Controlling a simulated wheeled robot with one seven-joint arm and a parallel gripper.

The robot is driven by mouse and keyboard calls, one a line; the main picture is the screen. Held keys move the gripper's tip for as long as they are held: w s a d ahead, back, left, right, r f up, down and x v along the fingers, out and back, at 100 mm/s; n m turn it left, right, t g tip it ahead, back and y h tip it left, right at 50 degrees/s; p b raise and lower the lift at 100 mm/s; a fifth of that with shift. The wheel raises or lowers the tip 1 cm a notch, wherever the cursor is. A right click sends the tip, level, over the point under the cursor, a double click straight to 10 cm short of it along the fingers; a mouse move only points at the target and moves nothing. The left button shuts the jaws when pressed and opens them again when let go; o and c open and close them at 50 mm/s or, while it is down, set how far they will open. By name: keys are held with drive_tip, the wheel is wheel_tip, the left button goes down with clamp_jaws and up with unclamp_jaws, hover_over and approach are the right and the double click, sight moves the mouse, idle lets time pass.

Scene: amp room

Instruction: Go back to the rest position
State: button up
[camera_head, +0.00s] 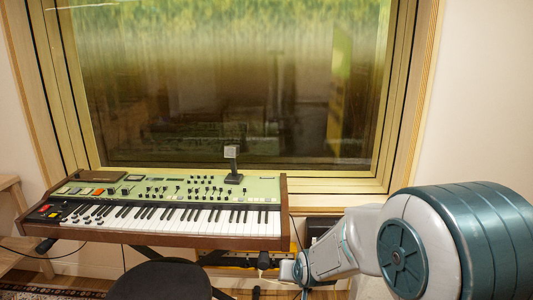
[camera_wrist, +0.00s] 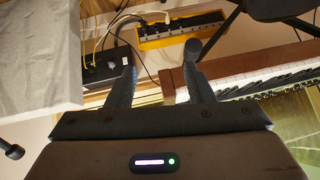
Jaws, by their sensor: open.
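My gripper (camera_wrist: 158,62) shows in the wrist view with its two dark fingers spread apart and nothing between them. Beyond the fingertips are a yellow box (camera_wrist: 180,33) with a row of dark controls and a black box (camera_wrist: 106,68) with cables. In the head view, my arm fills the lower right, to the right of the keyboard synthesizer (camera_head: 150,242). I cannot make out the fingers there. The synthesizer also shows at the right of the wrist view (camera_wrist: 262,62), apart from the fingers.
A round black stool (camera_head: 160,282) is in front of the keys. A large window (camera_head: 230,90) is behind. Cables hang near my arm below the synthesizer. A grey panel (camera_wrist: 38,60) is at the wrist view's left.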

drive_tip(key=s+d+r+g+p, duration=0.2)
drive_tip(key=s+r+p, duration=0.4)
drive_tip(key=s+r, duration=0.5)
drive_tip(key=s+d+r+g+h+p, duration=0.1)
drive_tip(key=s+d+r+g+p, duration=0.2)
drive_tip(key=s+r, duration=0.9)
drive_tip(key=s+d+p, duration=0.1)
drive_tip(key=d+p, duration=0.1)
drive_tip(key=p, duration=0.2)
drive_tip(key=shift+r+n, duration=0.2)
drive_tip(key=shift+n, duration=0.1)
drive_tip(key=shift+d, duration=0.1)
drive_tip(key=shift+c, duration=0.3)
drive_tip(key=shift+c, duration=1)
drive_tip(key=shift+d, duration=0.1)
